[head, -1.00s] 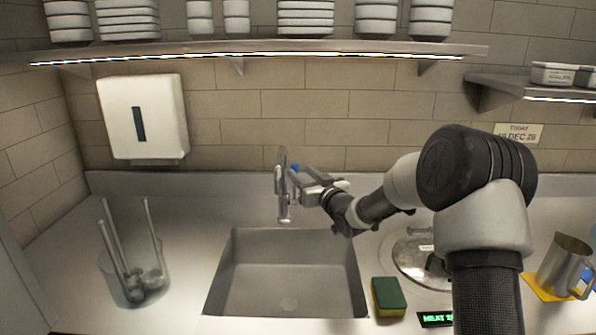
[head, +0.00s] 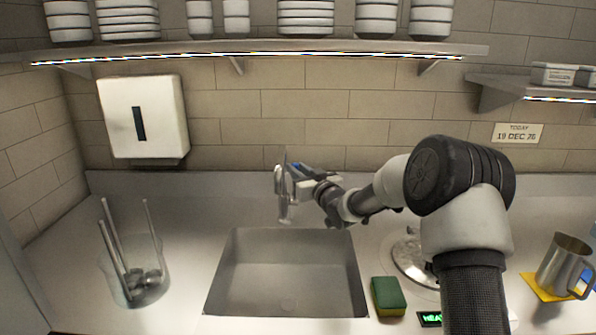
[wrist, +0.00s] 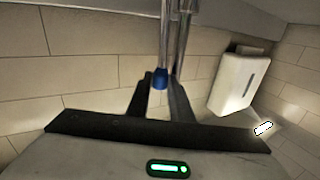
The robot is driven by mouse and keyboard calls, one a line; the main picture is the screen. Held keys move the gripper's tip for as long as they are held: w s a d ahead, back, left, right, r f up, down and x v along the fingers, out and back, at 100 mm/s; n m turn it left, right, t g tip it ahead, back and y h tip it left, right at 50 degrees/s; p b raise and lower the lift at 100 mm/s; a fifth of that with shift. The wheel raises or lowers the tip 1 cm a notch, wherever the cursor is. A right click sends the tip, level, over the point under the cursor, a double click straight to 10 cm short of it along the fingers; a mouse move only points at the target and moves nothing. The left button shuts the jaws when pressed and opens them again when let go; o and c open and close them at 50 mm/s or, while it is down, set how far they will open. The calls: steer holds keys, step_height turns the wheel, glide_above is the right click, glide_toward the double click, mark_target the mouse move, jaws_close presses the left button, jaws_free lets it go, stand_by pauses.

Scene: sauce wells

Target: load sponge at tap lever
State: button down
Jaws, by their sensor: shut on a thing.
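The green-and-yellow sponge (head: 388,296) lies on the counter just right of the sink's front right corner. The chrome tap (head: 282,195) stands behind the sink. Its lever has a blue part (head: 297,170), which also shows in the wrist view (wrist: 160,78). My gripper (head: 297,179) is at the tap, shut on the lever. In the wrist view its two dark fingers (wrist: 160,95) stand on either side of the blue part. The exact contact is small and partly hidden in the head view.
The sink (head: 288,275) looks empty. A clear container (head: 133,283) with ladles stands to its left. A round metal lid (head: 408,257) lies partly behind my arm. A metal jug (head: 563,265) stands on a yellow cloth at right. A shelf (head: 260,48) with stacked dishes hangs above.

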steer(key=s+b, duration=0.1)
steer(key=b, duration=0.3)
steer(key=s+n+t+y+b, duration=0.1)
steer(key=b, duration=0.2)
steer(key=shift+f+b, duration=0.3)
steer(key=shift+b, duration=0.05)
steer(key=c, duration=1.6)
jaws_free()
steer(key=shift+o, duration=0.2)
steer(key=v, duration=1.7)
steer(key=shift+s+f+p, duration=0.25)
steer(key=shift+f+p, duration=0.05)
